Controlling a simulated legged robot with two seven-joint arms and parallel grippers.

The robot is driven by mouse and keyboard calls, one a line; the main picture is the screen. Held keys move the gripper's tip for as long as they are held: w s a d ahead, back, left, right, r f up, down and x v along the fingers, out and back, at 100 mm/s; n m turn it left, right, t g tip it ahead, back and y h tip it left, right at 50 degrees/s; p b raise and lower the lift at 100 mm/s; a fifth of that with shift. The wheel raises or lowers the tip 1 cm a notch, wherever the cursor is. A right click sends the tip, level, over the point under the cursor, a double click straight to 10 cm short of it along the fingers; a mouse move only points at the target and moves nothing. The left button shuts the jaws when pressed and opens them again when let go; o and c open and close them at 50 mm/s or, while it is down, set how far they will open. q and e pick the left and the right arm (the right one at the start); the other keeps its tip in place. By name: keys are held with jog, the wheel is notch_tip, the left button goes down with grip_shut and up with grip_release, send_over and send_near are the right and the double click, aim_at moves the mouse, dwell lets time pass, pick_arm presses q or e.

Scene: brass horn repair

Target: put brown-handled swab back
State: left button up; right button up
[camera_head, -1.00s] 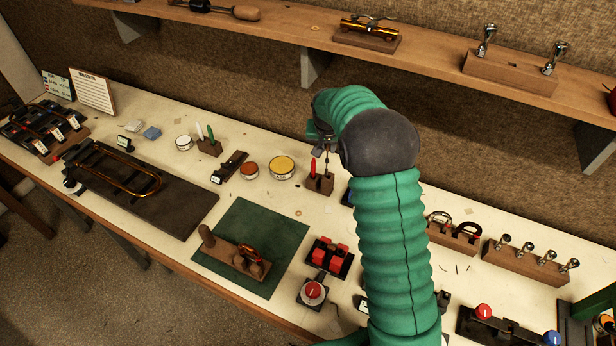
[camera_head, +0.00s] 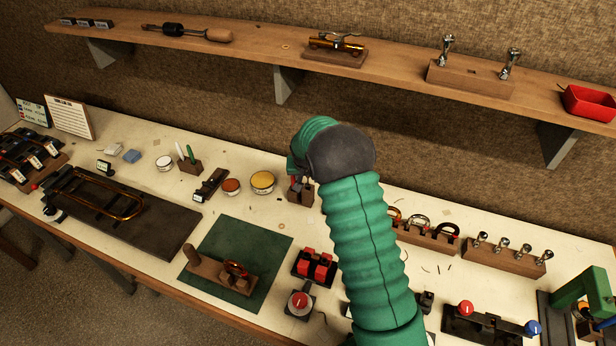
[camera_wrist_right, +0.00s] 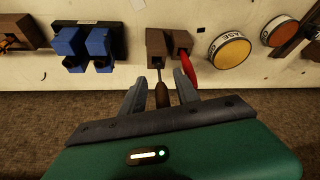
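The brown-handled swab (camera_wrist_right: 162,95) shows in the right wrist view, its thin shaft pointing to the brown holder block (camera_wrist_right: 156,42). The shaft's tip meets the block's near part; how deep it sits I cannot tell. My right gripper (camera_wrist_right: 160,84) is open, one finger on each side of the brown handle, with visible gaps. A red-handled tool (camera_wrist_right: 187,66) stands in the block's other hole, close to the right-hand finger. In the head view the block (camera_head: 301,194) shows just below my right wrist, which hides the fingers and the swab. My left gripper is not in view.
A yellow-topped tin (camera_head: 262,181) and an orange-topped tin (camera_head: 231,187) stand left of the block. A blue fixture (camera_wrist_right: 90,45) is on its other side. A green mat (camera_head: 239,264) with a wooden fixture lies nearer. The shelf (camera_head: 390,68) runs above along the wall.

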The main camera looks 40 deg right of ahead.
jog(key=shift+a, duration=0.1)
jog(key=shift+w+a+r, duration=0.1)
jog(key=shift+r, duration=0.25)
jog(key=d+b+v, duration=0.1)
jog(key=b+v, duration=0.1)
jog(key=v, duration=0.8)
jog(key=s+a+f+n+y, duration=0.1)
jog(key=s+a+f+n, duration=0.2)
jog(key=s+a, duration=0.6)
jog(key=s+a+f+n+g+y, duration=0.1)
jog(key=s+a+f+n, duration=0.3)
jog(key=s+a, duration=0.6)
jog(key=a+n+y, duration=0.1)
jog(key=a+n, duration=0.1)
jog(key=a, duration=0.4)
jog(key=shift+a+f+y, duration=0.25)
jog(key=shift+y, duration=0.05)
